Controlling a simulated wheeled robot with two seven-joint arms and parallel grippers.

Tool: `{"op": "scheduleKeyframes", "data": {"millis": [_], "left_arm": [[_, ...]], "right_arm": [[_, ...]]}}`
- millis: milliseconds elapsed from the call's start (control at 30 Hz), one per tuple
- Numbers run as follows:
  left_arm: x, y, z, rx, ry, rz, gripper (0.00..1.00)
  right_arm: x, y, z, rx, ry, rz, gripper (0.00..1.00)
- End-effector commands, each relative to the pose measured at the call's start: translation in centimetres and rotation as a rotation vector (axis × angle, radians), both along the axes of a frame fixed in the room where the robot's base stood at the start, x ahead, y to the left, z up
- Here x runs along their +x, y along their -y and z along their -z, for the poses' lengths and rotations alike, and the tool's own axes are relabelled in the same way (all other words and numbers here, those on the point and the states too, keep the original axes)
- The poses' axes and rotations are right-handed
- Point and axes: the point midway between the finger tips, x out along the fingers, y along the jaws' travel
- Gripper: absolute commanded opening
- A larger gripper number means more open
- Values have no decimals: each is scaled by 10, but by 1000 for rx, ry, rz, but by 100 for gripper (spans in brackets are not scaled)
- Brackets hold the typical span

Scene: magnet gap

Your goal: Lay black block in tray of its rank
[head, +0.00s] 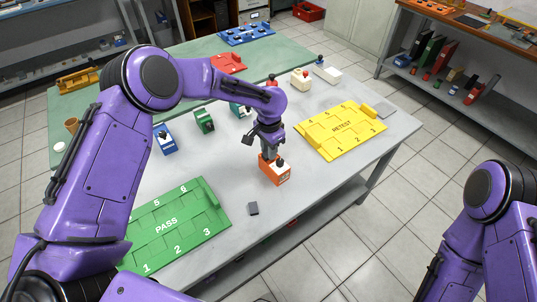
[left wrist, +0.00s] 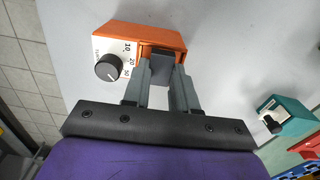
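My left gripper (head: 269,152) points down at an orange device (head: 275,170) with a gap in its top. In the left wrist view its fingers close on the sides of a dark block (left wrist: 160,70) at the orange device's gap (left wrist: 125,38). Another small dark grey block (head: 253,208) lies on the table in front. A green PASS tray (head: 190,210) is at left, a yellow RETEST tray (head: 345,125) at right. My right gripper is out of view.
A blue device (head: 164,140), a green one (head: 204,122) and a teal one (head: 239,110) stand behind the left gripper. A red tray (head: 229,63) lies farther back. The table between the trays is mostly clear.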

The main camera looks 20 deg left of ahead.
Motion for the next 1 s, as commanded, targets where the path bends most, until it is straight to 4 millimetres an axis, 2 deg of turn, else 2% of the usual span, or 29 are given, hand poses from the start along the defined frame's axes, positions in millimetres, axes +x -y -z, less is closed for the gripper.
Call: {"op": "scheduleKeyframes", "data": {"millis": [600,867,1000], "left_arm": [[0,0,-53,0,0,0,0],[0,0,-50,-1,1,-3,0],[-15,-6,-56,3,7,-110,0]], "right_arm": [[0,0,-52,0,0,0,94],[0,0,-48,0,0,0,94],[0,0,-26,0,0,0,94]]}}
